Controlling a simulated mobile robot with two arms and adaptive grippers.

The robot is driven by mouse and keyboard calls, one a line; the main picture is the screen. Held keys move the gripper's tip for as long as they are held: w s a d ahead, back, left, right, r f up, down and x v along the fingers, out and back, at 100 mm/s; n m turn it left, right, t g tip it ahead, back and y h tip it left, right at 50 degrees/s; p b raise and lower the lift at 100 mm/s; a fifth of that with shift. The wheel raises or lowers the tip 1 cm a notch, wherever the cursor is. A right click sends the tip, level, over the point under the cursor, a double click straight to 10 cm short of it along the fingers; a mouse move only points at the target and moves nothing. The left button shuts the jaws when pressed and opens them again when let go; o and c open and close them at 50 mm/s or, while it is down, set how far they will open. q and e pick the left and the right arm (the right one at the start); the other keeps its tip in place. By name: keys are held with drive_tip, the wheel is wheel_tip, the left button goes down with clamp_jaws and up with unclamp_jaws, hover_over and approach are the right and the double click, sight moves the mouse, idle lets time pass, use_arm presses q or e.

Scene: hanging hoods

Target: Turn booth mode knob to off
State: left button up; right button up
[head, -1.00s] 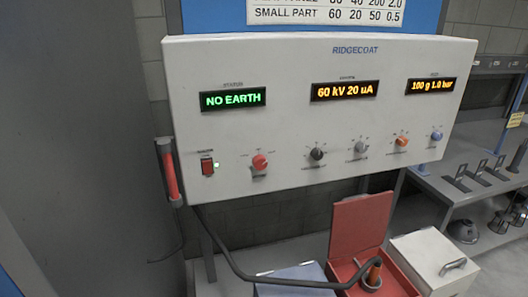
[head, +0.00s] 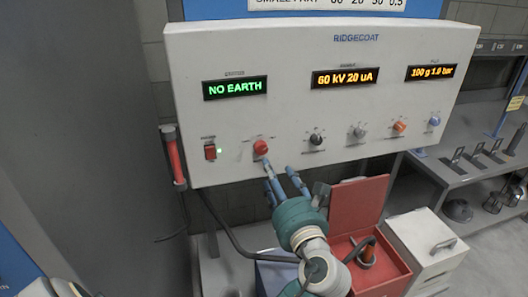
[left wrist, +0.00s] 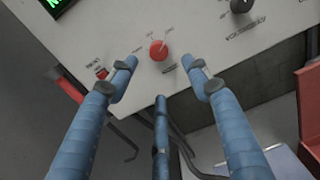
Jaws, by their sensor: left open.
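The control panel (head: 320,110) carries a red round knob (head: 260,147), likely the booth mode knob, to the right of the red power switch (head: 210,151). Its small labels are too blurred to read. The red knob also shows in the left wrist view (left wrist: 158,50), ahead of the fingertips and between them. My left gripper (head: 280,172) has blue fingers and is open and empty, just below and right of the knob in the head view. In the left wrist view its open fingers (left wrist: 164,64) reach toward the panel. I see no contact with the knob.
Black (head: 316,139), grey (head: 359,132), orange (head: 399,126) and blue (head: 435,121) knobs continue rightward. Displays read "NO EARTH", "60 kV 20 uA" and "100 g 1.0 bar". A red-handled holder (head: 173,155) hangs at the panel's left edge. An open red box (head: 390,272) stands below.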

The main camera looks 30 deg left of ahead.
sight(262, 152)
use_arm(q)
drive_tip(key=p+x, duration=0.3)
drive_tip(key=x, duration=0.6)
drive_tip(key=shift+w+a, duration=0.1)
drive_tip(key=shift+a, duration=0.2)
drive_tip(key=shift+w+a+p, duration=0.3)
drive_tip(key=shift+a, duration=0.1)
drive_tip(key=shift+f, duration=0.1)
drive_tip(key=c, duration=1.2)
